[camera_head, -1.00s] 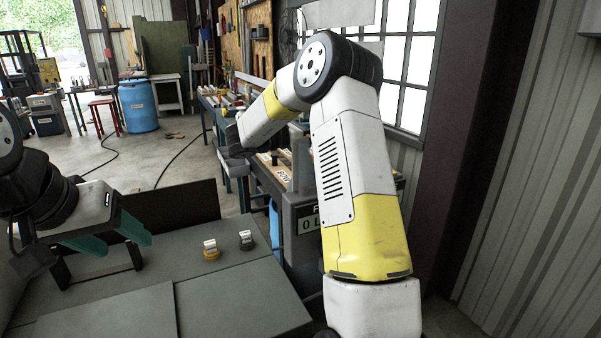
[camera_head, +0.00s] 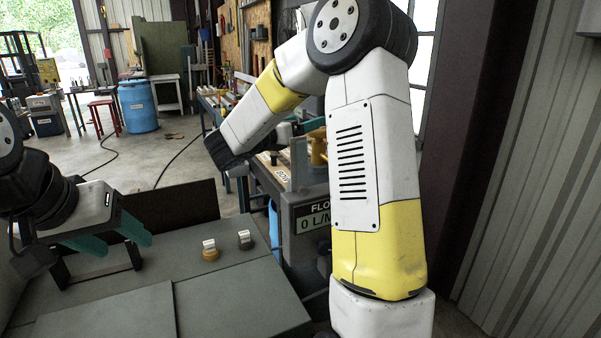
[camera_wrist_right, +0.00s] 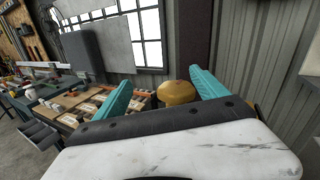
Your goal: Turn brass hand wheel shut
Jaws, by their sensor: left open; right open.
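A rounded brass-coloured piece (camera_wrist_right: 177,93) shows in the right wrist view, between the teal fingers of my right gripper (camera_wrist_right: 160,82). The gripper is open, and I cannot tell whether it touches the piece. In the head view a brass-coloured part (camera_head: 318,146) shows beside my right arm, above the grey stand; most of it is hidden, so the wheel's rim and spokes cannot be made out. My left gripper (camera_head: 118,243) is open and empty over the dark grey console at the left.
A grey panel with a FLO... display reading 0 L/M (camera_head: 313,218) stands behind my right arm. A workbench with boards and a window wall lie beyond.

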